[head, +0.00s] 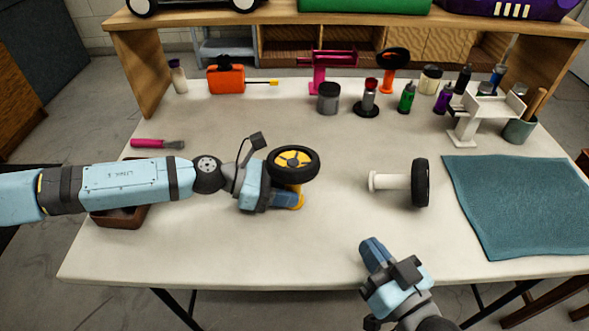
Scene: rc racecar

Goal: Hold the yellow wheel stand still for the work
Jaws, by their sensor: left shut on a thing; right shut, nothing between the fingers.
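The yellow wheel stand (297,191) stands on the white table, left of the middle. A black tyre with a yellow hub (293,160) sits on top of it, tilted a little towards the camera. My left gripper (287,199) reaches in from the left, low beside the stand, and is shut on its stem below the wheel. The fingers hide part of the stem and base. My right gripper (372,250) is shut and empty near the front edge of the table, apart from the stand.
A teal towel (520,205) covers the right side. Bottles, a grey jar (328,98) and an orange tool (226,79) line the back. A pink-handled brush (157,143) lies at left. The table's centre is clear.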

